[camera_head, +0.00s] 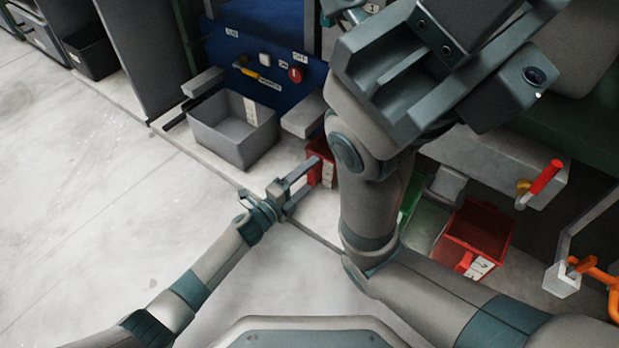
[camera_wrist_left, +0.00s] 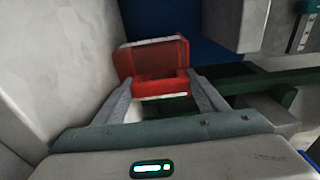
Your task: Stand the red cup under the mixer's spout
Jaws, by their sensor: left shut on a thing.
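The red cup (camera_head: 328,150) is a square red container with a white label. In the head view it stands out to the left of my right arm, which hides part of it. My left gripper (camera_head: 309,175) reaches it from the lower left and is shut on it. In the left wrist view the red cup (camera_wrist_left: 153,62) sits between the two fingertips (camera_wrist_left: 162,88), with its opening partly visible. The hand of my right arm (camera_head: 420,75) looms large and close to the head camera, and its jaw gap is unclear. I cannot make out the mixer's spout.
A grey bin (camera_head: 234,140) stands left of the red cup, below a blue panel (camera_head: 262,75) with a red knob (camera_head: 295,75) and a yellow handle (camera_head: 250,72). A larger red bin (camera_head: 480,228) stands at the right, near a red-handled lever (camera_head: 545,177). The floor at left is clear.

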